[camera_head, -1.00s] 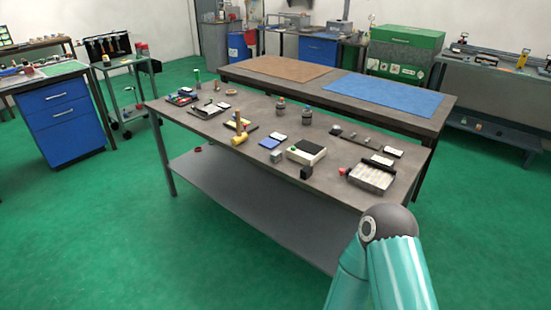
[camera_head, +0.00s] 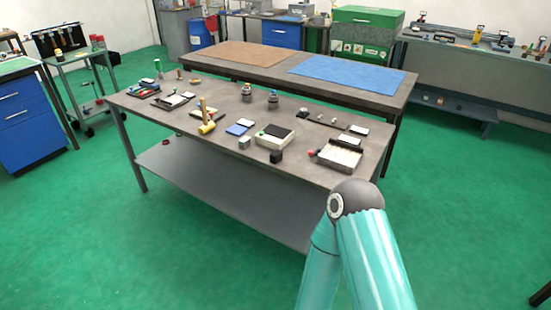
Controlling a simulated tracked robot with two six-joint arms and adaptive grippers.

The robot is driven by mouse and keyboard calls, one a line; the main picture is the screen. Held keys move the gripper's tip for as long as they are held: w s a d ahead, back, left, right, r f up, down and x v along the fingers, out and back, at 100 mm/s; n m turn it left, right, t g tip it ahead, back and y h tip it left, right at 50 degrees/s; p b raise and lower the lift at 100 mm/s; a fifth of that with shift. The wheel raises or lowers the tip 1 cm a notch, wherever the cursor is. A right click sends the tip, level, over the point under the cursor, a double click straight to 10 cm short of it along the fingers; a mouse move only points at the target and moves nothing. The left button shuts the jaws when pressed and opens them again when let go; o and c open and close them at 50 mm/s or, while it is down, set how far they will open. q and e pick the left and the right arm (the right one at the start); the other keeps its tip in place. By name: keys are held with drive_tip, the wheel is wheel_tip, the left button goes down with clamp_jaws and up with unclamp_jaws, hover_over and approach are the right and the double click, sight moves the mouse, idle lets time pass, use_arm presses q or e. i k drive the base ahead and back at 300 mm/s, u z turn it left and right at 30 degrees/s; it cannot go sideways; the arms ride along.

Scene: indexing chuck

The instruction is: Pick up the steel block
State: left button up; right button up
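A small grey cube (camera_head: 244,142), which looks like the steel block, sits near the front edge of the grey workbench (camera_head: 215,155). Neither gripper is in view. Only a teal section of my own arm shows at the bottom right, well in front of the bench and apart from it.
The benchtop also holds a yellow-headed mallet (camera_head: 206,128), a blue-and-white pad (camera_head: 239,129), a tray (camera_head: 339,154) and two dark round parts. A second bench with a blue mat (camera_head: 346,72) stands behind. Green floor (camera_head: 150,240) is clear in front.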

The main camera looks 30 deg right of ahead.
sight(245, 143)
drive_tip(key=z, duration=0.1)
drive_tip(key=i, duration=1.8)
drive_tip(key=z, duration=0.3)
